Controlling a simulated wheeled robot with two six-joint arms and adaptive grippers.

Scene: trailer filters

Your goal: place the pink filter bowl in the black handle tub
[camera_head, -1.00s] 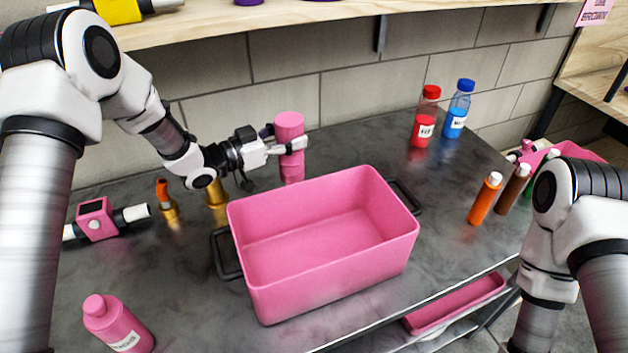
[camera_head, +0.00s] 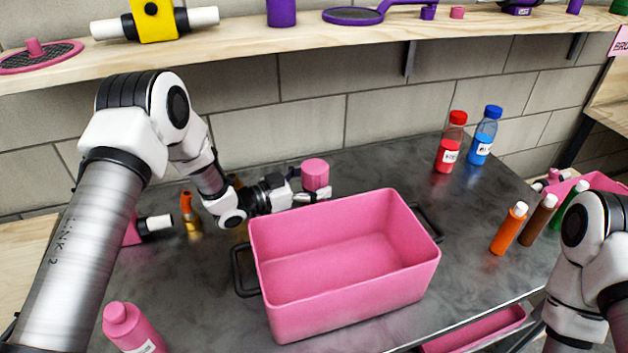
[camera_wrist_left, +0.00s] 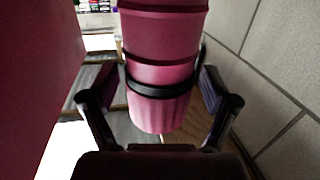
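The pink filter bowl (camera_head: 316,174) is an upright pink cylinder just behind the tub's back left part. Its lower end is hidden behind the rim. My left gripper (camera_head: 312,196) is shut on it below its wide top. In the left wrist view the bowl (camera_wrist_left: 162,75) fills the space between the two fingers (camera_wrist_left: 160,100), and a black band crosses it. The black handle tub (camera_head: 345,290) is a pink, empty, open box with a black handle at each end. A large dark pink surface on the left of the wrist view seems to be its wall. My right gripper is out of view.
A pink bottle (camera_head: 130,328) stands front left. An orange-topped brass fitting (camera_head: 190,212) is left of the gripper. Red (camera_head: 450,145) and blue (camera_head: 484,138) bottles stand at the back right, several squeeze bottles (camera_head: 509,229) farther right. A wooden shelf (camera_head: 350,42) overhangs the back.

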